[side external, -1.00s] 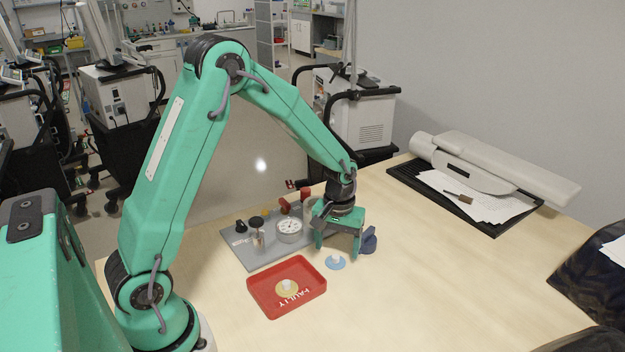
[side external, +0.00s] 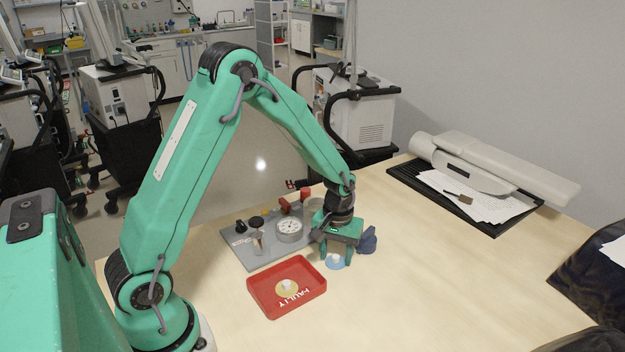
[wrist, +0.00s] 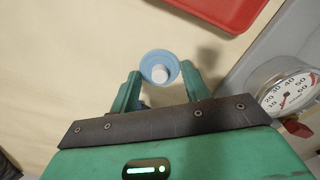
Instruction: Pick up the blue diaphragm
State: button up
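The blue diaphragm (side external: 335,262) is a small light-blue disc with a white centre knob, lying on the wooden table to the right of the red tray. My green gripper (side external: 336,258) is low over it, pointing down, with its fingers apart. In the wrist view the diaphragm (wrist: 160,68) shows between the open fingertips of my gripper (wrist: 160,80), slightly beyond them. The gripper is open and holds nothing. Whether a finger touches the disc's rim cannot be told.
A red tray (side external: 262,300) marked FAULTY holds a yellowish disc (side external: 287,289) with a white knob. A grey board (side external: 240,258) with a round gauge (side external: 289,230) lies to the left of my gripper. A dark-blue object (side external: 367,240) stands close on its right.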

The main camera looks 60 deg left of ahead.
aim_at(337, 257)
jog(key=c, duration=0.3)
jog(key=shift+c, duration=0.2)
grip_shut()
jog(key=shift+r, duration=0.75)
jog(key=r, duration=0.3)
jog(key=shift+s+d, duration=0.1)
jog(key=shift+d, duration=0.3)
jog(key=s+d+r, duration=0.4)
jog(key=d+r, duration=0.2)
jog(key=d, duration=0.3)
jog(key=shift+s+d+r, duration=0.25)
jog(key=shift+s+d, duration=0.15)
jog(key=shift+w, duration=0.1)
